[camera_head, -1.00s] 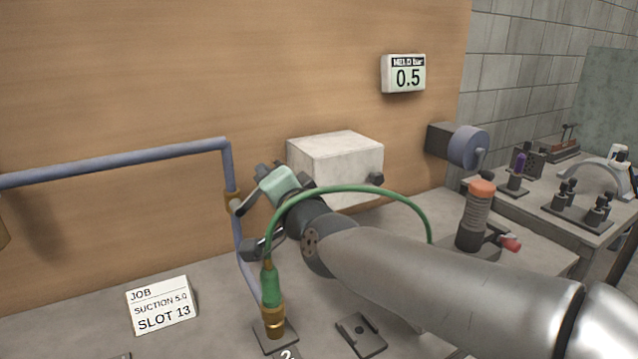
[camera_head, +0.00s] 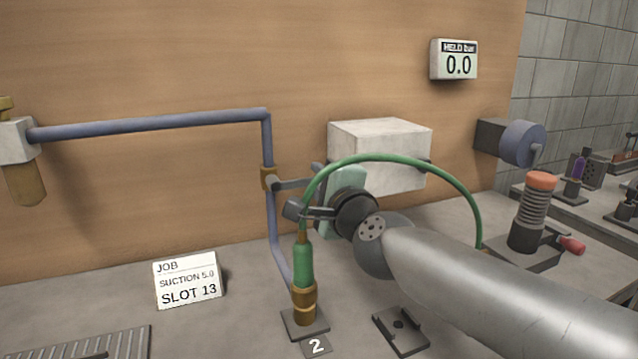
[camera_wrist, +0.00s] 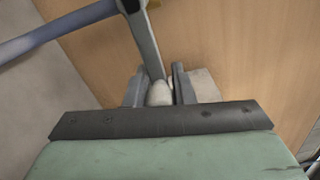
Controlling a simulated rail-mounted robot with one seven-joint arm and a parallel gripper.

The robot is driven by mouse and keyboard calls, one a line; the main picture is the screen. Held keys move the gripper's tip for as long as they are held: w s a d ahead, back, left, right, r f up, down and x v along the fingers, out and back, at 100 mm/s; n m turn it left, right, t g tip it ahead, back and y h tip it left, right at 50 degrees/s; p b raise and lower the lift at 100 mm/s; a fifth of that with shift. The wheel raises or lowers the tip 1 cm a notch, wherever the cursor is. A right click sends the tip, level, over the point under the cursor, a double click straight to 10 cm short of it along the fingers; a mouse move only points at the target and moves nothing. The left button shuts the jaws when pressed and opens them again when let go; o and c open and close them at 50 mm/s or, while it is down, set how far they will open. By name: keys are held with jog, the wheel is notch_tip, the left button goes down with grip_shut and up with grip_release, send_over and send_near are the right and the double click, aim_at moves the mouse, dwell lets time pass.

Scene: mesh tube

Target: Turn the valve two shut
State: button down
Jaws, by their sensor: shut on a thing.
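The valve is a brass body (camera_head: 268,179) on the blue-grey pipe, with a grey lever (camera_head: 291,184) that now points right, nearly level, across the pipe. My gripper (camera_head: 314,181) is at the lever's outer end, partly hidden behind the green hose and its own wrist. In the wrist view, the lever (camera_wrist: 144,42) comes down from the top and its pale rounded end (camera_wrist: 160,94) sits between the two fingers of my gripper (camera_wrist: 159,88). The fingers are shut on the lever. A plate marked 2 (camera_head: 317,346) lies below this pipe, by a brass fitting (camera_head: 304,303).
A green hose (camera_head: 400,159) arches in front of my gripper from the brass fitting. A white box (camera_head: 378,150) is on the wall close behind. The wall display (camera_head: 458,65) reads 0.0 bar. A job card (camera_head: 187,280) stands at left. A spring-bodied device (camera_head: 530,212) stands right.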

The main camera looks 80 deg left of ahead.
jog(key=shift+f, duration=0.1)
dwell(0.4)
jog(key=c, duration=1.2)
grip_release()
jog(key=shift+c, duration=0.2)
jog(key=w+d, duration=0.2)
jog(key=d, duration=1.5)
jog(key=shift+w+d, duration=0.15)
jog(key=shift+w, duration=0.05)
